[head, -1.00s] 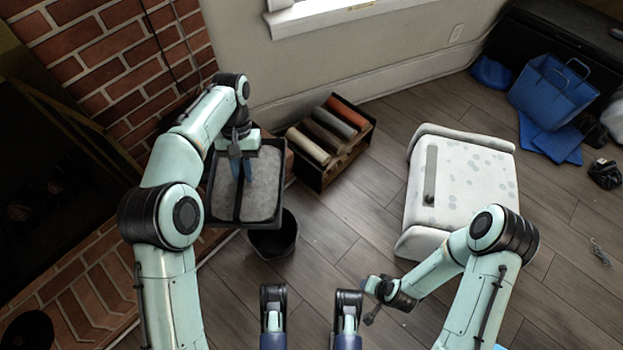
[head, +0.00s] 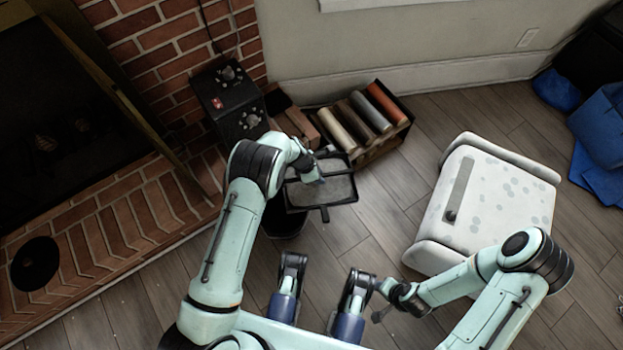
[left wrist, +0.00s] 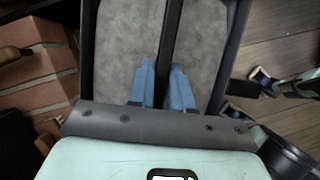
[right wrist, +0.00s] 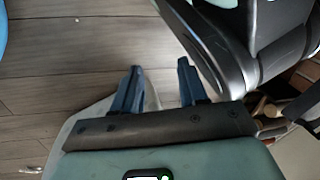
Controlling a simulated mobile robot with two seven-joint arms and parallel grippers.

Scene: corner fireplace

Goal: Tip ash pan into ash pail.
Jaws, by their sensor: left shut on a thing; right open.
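The black ash pan (head: 345,204), filled with grey ash, is held roughly level by my left gripper (head: 316,178). In the left wrist view, my left gripper (left wrist: 162,78) has its blue fingers shut on the dark bar across the middle of the ash pan (left wrist: 92,60). The dark ash pail (head: 285,224) stands on the floor below and left of the pan in the head view, partly hidden by the pan and my left arm. My right gripper (right wrist: 158,80) is open and empty, with its fingers apart above the floor.
A rack (head: 384,145) of coloured rolls stands by the wall behind the pan. A black box with knobs (head: 232,100) stands by the brick fireplace. A white spotted chest (head: 490,205) is on the right. Wooden floor is clear between pail and chest.

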